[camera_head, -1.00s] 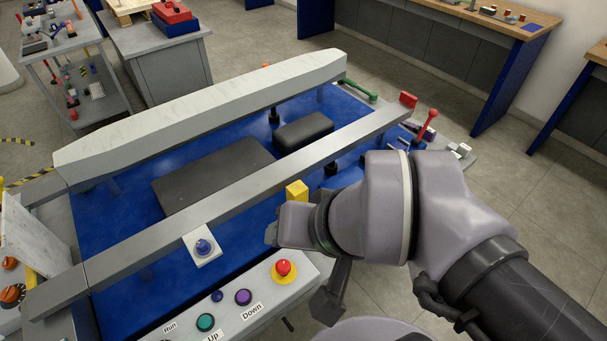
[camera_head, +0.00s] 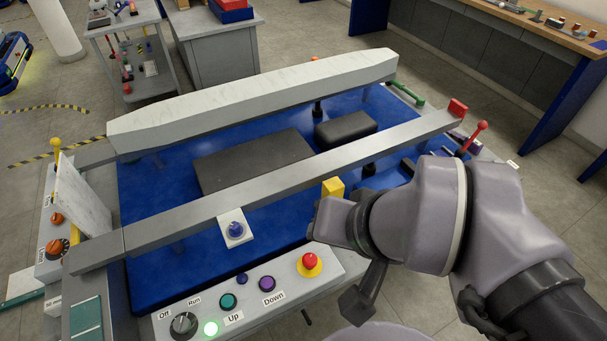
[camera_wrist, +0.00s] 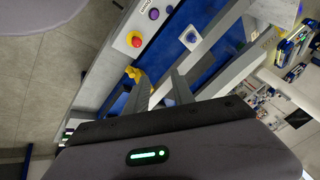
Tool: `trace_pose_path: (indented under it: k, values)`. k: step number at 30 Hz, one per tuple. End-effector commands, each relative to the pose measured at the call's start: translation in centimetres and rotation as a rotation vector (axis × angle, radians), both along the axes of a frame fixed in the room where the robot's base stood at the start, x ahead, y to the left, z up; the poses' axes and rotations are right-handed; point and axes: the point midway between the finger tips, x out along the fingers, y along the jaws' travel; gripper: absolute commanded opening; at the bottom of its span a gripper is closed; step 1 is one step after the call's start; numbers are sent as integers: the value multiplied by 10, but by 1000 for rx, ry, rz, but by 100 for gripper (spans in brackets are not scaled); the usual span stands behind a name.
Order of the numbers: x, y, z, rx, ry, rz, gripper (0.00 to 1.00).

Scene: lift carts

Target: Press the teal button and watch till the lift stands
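The teal button (camera_head: 228,301) sits above the "Up" label on the grey control panel (camera_head: 333,279) at the lower middle of the head view. A purple button (camera_head: 267,284) is beside it, above "Down". The lift has a blue deck (camera_head: 140,215) between a pale beam and a grey rail; I cannot tell whether it is moving. My gripper (camera_wrist: 160,82) shows two fingers apart with nothing between them in the wrist view. It is away from the teal button, which is out of the wrist view.
A yellow block (camera_head: 333,188) is near my arm. A grey rail (camera_head: 215,203) crosses behind the panel.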

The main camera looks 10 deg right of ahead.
Motion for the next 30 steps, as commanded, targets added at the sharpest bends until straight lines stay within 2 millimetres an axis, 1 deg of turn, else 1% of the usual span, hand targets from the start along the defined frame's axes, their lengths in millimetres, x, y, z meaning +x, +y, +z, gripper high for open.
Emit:
trace_pose_path:
  k: [1,3,4,30]
  values:
    - [0,0,0,0,0,0,18]
    - [0,0,0,0,0,0,4]
    - [0,0,0,0,0,0,0]
    - [0,0,0,0,0,0,0]
